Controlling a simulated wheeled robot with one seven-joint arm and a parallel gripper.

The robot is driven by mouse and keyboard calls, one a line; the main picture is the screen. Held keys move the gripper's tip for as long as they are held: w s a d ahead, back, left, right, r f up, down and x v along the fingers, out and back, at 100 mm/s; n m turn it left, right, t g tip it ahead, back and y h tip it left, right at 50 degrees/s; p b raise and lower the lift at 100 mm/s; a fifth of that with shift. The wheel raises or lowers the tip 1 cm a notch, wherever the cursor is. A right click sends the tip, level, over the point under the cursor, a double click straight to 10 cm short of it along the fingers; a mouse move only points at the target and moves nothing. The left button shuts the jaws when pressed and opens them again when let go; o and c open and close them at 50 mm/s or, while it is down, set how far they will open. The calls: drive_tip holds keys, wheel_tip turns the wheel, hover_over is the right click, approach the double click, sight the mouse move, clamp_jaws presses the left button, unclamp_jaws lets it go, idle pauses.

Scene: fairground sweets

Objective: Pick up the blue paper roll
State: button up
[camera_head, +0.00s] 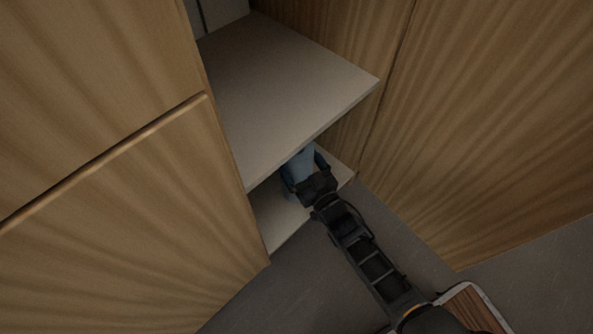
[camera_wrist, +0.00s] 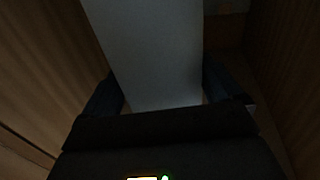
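The blue paper roll (camera_head: 299,164) stands on the lower shelf of an open cupboard, partly under the upper shelf and partly hidden by my gripper. In the wrist view it is a large, dim grey-blue shape (camera_wrist: 155,55) that fills the space between my fingers and leans slightly across the picture. My gripper (camera_head: 306,174) reaches into the cupboard with its fingers spread, one on each side of the roll. In the wrist view my gripper (camera_wrist: 165,88) has its fingers right beside the roll's edges. The picture is too dark to tell if they press on it.
The upper shelf (camera_head: 290,85) hangs close above the roll. The lower shelf (camera_head: 276,218) has bare room left of it. Wooden panels stand at left (camera_head: 130,220) and right (camera_head: 480,130). Grey floor (camera_head: 310,285) lies in front.

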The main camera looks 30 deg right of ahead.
drive_tip(key=c, duration=1)
